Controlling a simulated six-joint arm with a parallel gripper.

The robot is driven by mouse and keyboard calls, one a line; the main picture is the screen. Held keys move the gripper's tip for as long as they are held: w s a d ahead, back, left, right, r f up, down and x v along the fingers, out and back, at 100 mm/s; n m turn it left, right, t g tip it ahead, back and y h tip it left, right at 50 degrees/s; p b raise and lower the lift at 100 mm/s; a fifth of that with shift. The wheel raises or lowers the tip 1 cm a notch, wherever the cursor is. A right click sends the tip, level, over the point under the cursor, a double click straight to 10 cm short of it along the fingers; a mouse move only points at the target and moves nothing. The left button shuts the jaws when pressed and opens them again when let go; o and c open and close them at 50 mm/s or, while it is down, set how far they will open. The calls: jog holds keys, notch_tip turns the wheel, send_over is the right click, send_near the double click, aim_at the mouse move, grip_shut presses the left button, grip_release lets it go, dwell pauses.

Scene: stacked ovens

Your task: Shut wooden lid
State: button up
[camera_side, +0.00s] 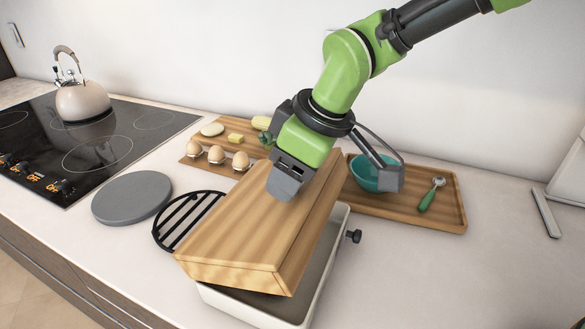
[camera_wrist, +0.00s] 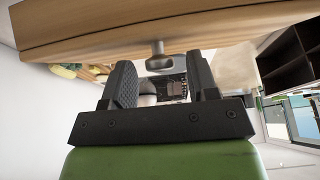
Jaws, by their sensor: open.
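The wooden lid (camera_side: 245,232) is raised and tilted over a pale rectangular box (camera_side: 325,262), with an open gap showing along the box's near and right sides. In the wrist view the lid (camera_wrist: 90,30) spans the top, and a grey knob (camera_wrist: 158,57) shows near its edge, ahead of and between my fingers. My gripper (camera_side: 284,188) is at the lid's upper back part in the side view; its fingertips are partly hidden, so contact is unclear. In the wrist view my gripper (camera_wrist: 161,75) has its two fingers apart, with nothing clamped.
A dark knob (camera_side: 354,236) sticks out at the box's right side. A black grate (camera_side: 185,222) and grey disc (camera_side: 132,197) lie left. Eggs (camera_side: 216,154) stand behind. A tray (camera_side: 447,213) with a teal bowl (camera_side: 366,172) is at right. The front right counter is clear.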

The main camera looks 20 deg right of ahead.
aim_at(326, 216)
grip_shut()
jog(key=shift+s+d+f, duration=0.6)
jog(key=shift+f, duration=0.45)
jog(key=shift+s+d+f, duration=0.6)
jog(key=shift+d+f, duration=0.05)
jog(key=shift+f, duration=0.45)
jog(key=shift+s+d+f, duration=0.6)
jog(key=shift+f, duration=0.45)
grip_release()
jog(key=shift+r, duration=0.1)
